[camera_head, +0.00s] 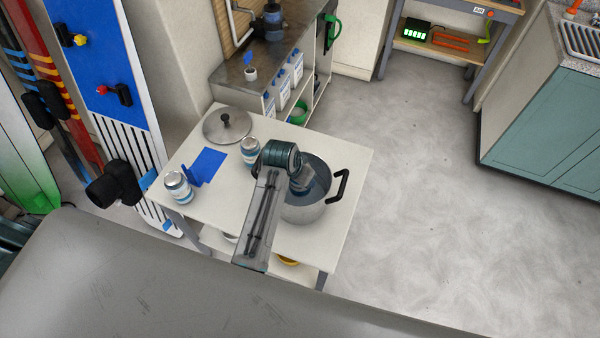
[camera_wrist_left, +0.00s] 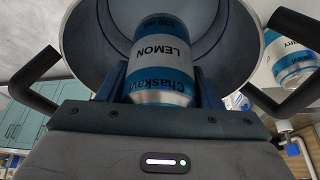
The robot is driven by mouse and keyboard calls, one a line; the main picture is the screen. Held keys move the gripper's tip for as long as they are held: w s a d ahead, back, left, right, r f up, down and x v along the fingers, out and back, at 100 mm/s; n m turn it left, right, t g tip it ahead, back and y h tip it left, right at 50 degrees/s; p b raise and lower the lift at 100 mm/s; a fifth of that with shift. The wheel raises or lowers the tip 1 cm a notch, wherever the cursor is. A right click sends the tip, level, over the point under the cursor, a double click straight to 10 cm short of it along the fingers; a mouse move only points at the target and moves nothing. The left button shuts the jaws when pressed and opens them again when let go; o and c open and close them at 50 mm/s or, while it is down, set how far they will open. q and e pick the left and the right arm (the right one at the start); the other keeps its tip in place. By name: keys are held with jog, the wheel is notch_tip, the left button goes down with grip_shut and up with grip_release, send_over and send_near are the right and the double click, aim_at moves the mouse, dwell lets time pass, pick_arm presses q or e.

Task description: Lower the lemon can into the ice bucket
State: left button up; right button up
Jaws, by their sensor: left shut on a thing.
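My left gripper (camera_head: 303,184) points down over the ice bucket (camera_head: 304,213), a metal pot with black handles on the white table. In the left wrist view the gripper (camera_wrist_left: 162,82) is shut on the lemon can (camera_wrist_left: 165,50), white and blue with "LEMON" on it. The can shows against the inside of the bucket (camera_wrist_left: 84,45), within its rim as seen from there. In the head view the gripper hides the can, so its depth in the bucket is unclear. My right gripper is not in view.
On the white table (camera_head: 335,160), two other cans (camera_head: 178,187) (camera_head: 250,150) stand left of the bucket, around a blue sheet (camera_head: 207,165). A round metal lid (camera_head: 227,126) lies at the back. A counter (camera_head: 262,68) stands behind the table. Open floor lies to the right.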

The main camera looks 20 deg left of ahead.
aim_at(300, 190)
pick_arm(q)
jog(key=shift+f+b, duration=0.55)
jog(key=shift+f, duration=1.2)
jog(key=shift+f+b, duration=1)
jog(key=shift+f, duration=1.45)
dwell(0.5)
jog(key=o, duration=1.3)
